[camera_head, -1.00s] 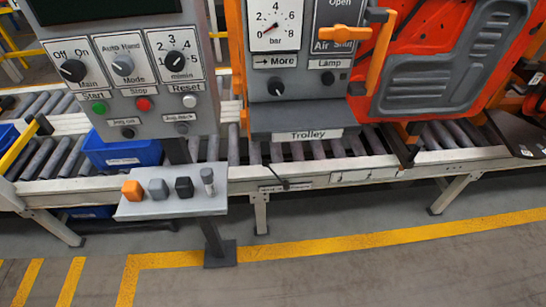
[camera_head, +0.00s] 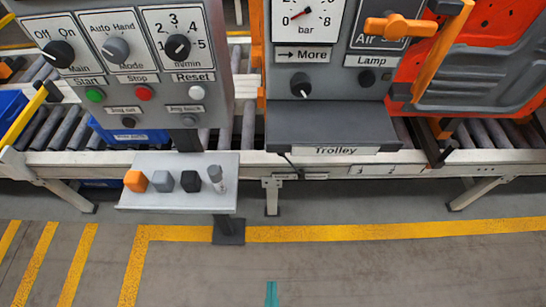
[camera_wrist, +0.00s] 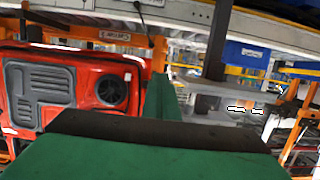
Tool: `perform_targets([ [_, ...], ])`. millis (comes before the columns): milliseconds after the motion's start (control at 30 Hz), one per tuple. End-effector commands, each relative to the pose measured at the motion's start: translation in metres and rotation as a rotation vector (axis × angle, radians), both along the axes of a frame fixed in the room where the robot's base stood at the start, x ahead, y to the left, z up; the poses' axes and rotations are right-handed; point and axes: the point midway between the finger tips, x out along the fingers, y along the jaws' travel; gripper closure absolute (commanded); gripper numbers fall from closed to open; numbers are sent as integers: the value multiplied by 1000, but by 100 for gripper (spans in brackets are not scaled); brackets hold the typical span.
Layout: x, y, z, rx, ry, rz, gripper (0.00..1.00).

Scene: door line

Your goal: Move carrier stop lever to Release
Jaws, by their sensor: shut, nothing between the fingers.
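What looks like the carrier stop lever (camera_head: 292,164) is a thin dark lever on the front rail of the conveyor, under the Trolley box. Small labels (camera_head: 315,177) sit beside its lower end, too small to read. My gripper (camera_head: 271,293) shows only as a teal tip at the bottom edge of the head view, below the lever in the picture and apart from it. In the wrist view my gripper's green fingers (camera_wrist: 150,135) fill the lower middle, shut and empty. The lever cannot be made out in the wrist view.
A grey control panel (camera_head: 150,110) with knobs stands left, above a shelf (camera_head: 180,201) with several small knobs. The Trolley box (camera_head: 330,127) overhangs the rail. An orange carrier (camera_head: 480,60) stands right. The floor (camera_head: 370,275) in front is clear.

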Motion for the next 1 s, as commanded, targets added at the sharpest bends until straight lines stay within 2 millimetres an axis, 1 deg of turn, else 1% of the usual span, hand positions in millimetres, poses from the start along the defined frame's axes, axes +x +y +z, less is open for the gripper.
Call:
perform_targets([
  [67,3,0,-2,-14,-5,5,100],
  [167,12,0,-10,-76,-20,21,100],
  [267,30,3,-25,-192,-47,59,100],
  [367,56,8,-43,-348,-82,112,100],
  [500,99,15,-68,-583,-129,179,100],
  [567,119,17,-77,-684,-149,203,100],
  [600,133,18,-83,-752,-161,217,100],
  [667,154,20,-91,-855,-179,238,100],
  [700,169,21,-96,-922,-189,251,100],
  [767,191,22,-102,-1025,-204,268,100],
  [800,207,23,-106,-1095,-214,279,100],
  [867,231,23,-111,-1197,-227,293,100],
  [900,247,23,-114,-1266,-234,302,100],
  [967,271,23,-117,-1368,-242,314,100],
  [1000,287,23,-118,-1434,-247,320,100],
])
